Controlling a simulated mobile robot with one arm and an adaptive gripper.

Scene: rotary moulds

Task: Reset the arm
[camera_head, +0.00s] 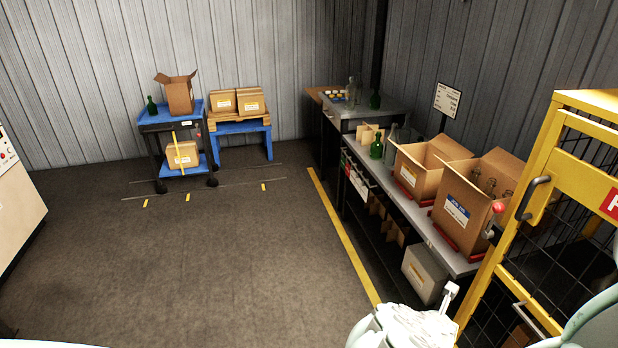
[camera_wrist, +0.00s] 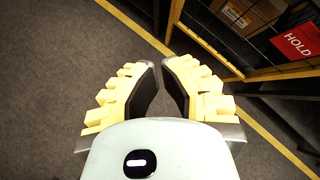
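My gripper (camera_wrist: 159,66) shows in the wrist view with two dark-padded fingers backed by yellow ribbed blocks. The fingers stand apart with a narrow gap, and bare floor shows between them. Nothing is held. The gripper points down over the floor, beside a yellow floor line and the foot of a yellow-framed cage. In the head view, pale parts of my arm show at the bottom right edge; the fingers cannot be made out there.
The yellow mesh cage (camera_head: 547,150) stands close at the right. A grey bench (camera_head: 408,208) carries open cartons (camera_head: 468,207) and a green bottle (camera_head: 377,149). A blue cart (camera_head: 158,120) stands at the back left. The floor (camera_head: 200,270) at the left and middle is clear.

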